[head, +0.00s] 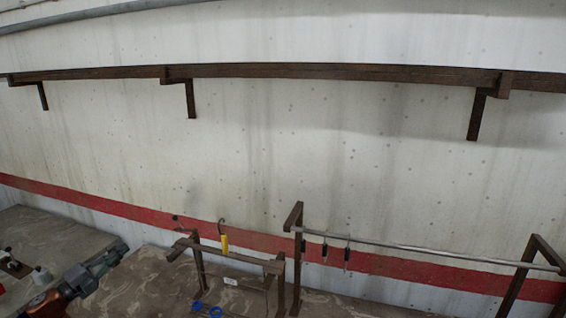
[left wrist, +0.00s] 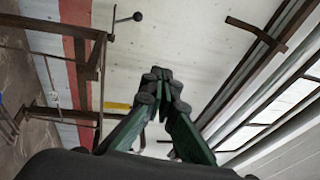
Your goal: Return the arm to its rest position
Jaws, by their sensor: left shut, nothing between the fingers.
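My left gripper (head: 121,249) is at the lower left of the head view, raised in front of the bench. Its green fingers are shut with nothing between them. In the left wrist view the fingertips (left wrist: 161,76) meet at the middle. It is clear of the low wooden rack (head: 235,258), which stands to its right. My right gripper is not in view.
A metal rail (head: 430,250) at the right carries two small dark hanging items (head: 346,255). Blue rings (head: 215,311) lie on the bench. A long dark beam (head: 330,71) runs along the wall.

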